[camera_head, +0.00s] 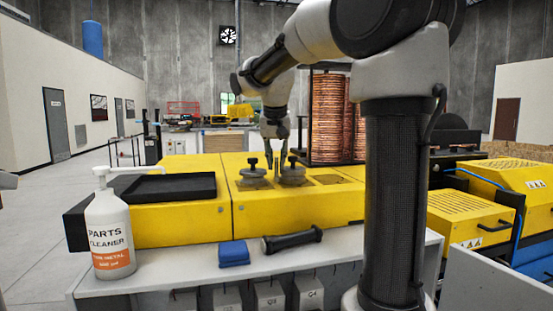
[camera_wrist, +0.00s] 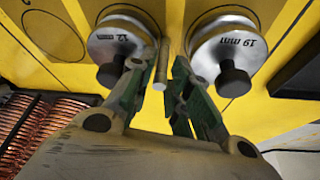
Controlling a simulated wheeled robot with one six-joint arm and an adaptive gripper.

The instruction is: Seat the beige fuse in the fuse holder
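A small beige rod, which looks like the fuse (camera_wrist: 161,64), shows in the wrist view between the tips of my gripper (camera_wrist: 165,70). The left fingertip is close beside it, and I cannot tell whether they touch. A narrow gap shows between the rod and the right fingertip. My fingers are apart. In the head view my gripper (camera_head: 278,150) points down over the yellow machine, between two dark knobs. The fuse is too small to make out there. I cannot pick out the fuse holder in either view.
Round metal pieces marked 12 mm (camera_wrist: 120,40) and 19 mm (camera_wrist: 228,52) flank my fingers closely. The yellow machine top (camera_head: 210,215) lies below. Copper coils (camera_head: 328,120) stand behind right. A cleaner bottle (camera_head: 108,225), blue cloth (camera_head: 234,253) and black torch (camera_head: 291,240) are on the front bench.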

